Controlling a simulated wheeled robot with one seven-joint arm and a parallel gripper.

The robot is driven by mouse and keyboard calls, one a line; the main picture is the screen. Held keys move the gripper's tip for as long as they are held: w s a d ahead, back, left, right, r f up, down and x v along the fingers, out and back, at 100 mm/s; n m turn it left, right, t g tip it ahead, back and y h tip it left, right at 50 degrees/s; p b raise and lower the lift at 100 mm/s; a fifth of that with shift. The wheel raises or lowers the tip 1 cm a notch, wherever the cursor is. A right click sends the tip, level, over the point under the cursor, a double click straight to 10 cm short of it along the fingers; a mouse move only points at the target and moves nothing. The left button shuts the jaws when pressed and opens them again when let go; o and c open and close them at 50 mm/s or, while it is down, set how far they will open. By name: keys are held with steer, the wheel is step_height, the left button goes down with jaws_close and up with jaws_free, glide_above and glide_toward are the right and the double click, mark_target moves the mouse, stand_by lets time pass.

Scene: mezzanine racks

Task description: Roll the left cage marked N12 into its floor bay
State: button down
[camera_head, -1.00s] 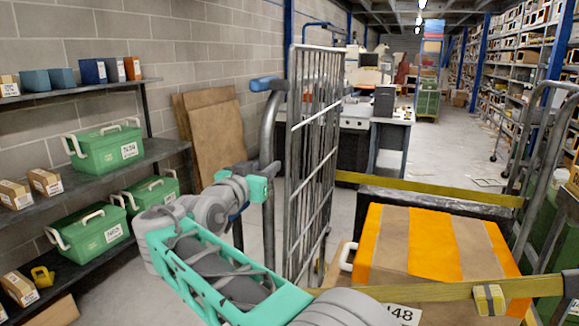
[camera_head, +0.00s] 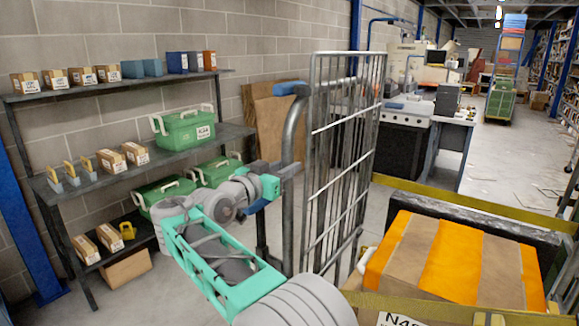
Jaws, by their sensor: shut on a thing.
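A grey wire cage (camera_head: 345,150) stands upright at the centre, with a tubular upright (camera_head: 292,135) and a blue grip (camera_head: 291,89) at its near left. No N12 mark shows on it. My gripper (camera_head: 285,174) is shut at the tubular upright, below the blue grip; the fingertips are small and partly hidden. My green and grey arm reaches up to it from the bottom and covers part of the cage's lower left. The floor bay cannot be made out.
Shelving (camera_head: 70,173) with green crates and small boxes lines the left wall. An orange-striped carton (camera_head: 455,258) with a partly visible N48-like label sits inside yellow straps (camera_head: 470,208) at right. A workbench (camera_head: 455,122) stands behind the cage. Open floor (camera_head: 510,165) shows at right.

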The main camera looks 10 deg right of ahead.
steer(key=shift+s+a+r, duration=0.1)
steer(key=shift+r, duration=0.1)
steer(key=c, duration=1.4)
jaws_free()
steer(key=shift+f, duration=0.1)
